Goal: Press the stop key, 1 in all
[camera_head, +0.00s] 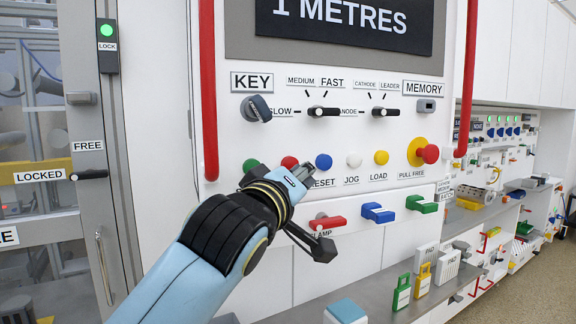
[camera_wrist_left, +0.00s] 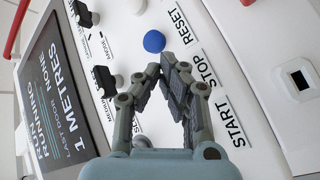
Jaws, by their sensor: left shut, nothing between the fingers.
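The stop key is the red round button (camera_head: 289,162) in the row on the white panel, between the green button (camera_head: 251,165) and the blue button (camera_head: 323,161). Its top shows in the head view; my left arm covers the labels below it. In the left wrist view my left gripper (camera_wrist_left: 165,68) is shut and empty, in front of the panel, with its fingers across the row beside the STOP and START labels. The red button is hidden there. The blue button (camera_wrist_left: 153,41) shows just beyond the fingertips.
A red clamp lever (camera_head: 327,222), a blue lever (camera_head: 377,213) and a green lever (camera_head: 421,204) stick out below the buttons. A red mushroom knob (camera_head: 428,154) is at right. Dark selector knobs (camera_head: 323,111) sit above. Red rails (camera_head: 208,90) flank the panel.

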